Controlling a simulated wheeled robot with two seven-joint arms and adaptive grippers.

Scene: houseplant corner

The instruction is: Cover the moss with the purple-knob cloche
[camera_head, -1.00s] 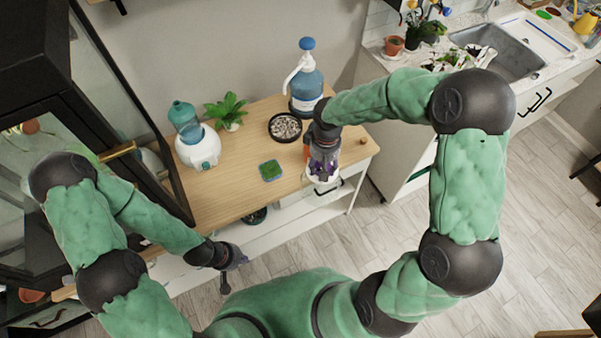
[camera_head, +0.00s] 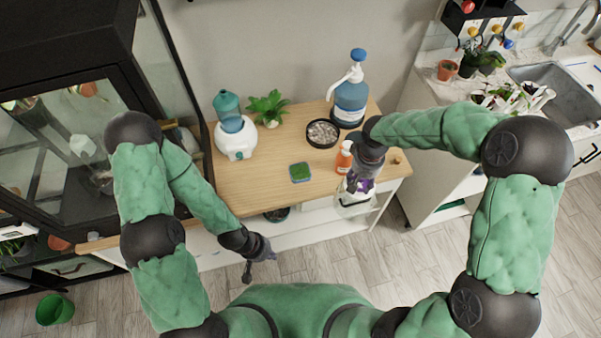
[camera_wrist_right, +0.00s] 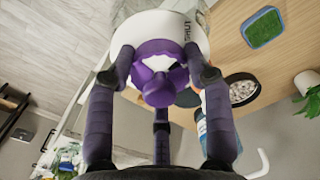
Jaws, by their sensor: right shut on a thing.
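The moss is a green square in a small dark tray (camera_head: 300,172) near the front edge of the wooden table; it also shows in the right wrist view (camera_wrist_right: 264,28). The clear cloche (camera_head: 353,204) hangs from my right gripper (camera_head: 358,184), at the table's front edge, right of the moss and apart from it. In the right wrist view my right gripper's fingers close around the purple knob (camera_wrist_right: 160,80); a white label band (camera_wrist_right: 165,28) lies beyond it. My left gripper (camera_head: 261,262) is empty, fingers spread, in front of the table.
An orange bottle (camera_head: 343,158) stands close behind the right gripper. A dish of pebbles (camera_head: 322,133), a blue pump bottle (camera_head: 350,100), a fern (camera_head: 268,107) and a white humidifier (camera_head: 235,140) stand further back. A dark glass cabinet (camera_head: 75,130) is at left.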

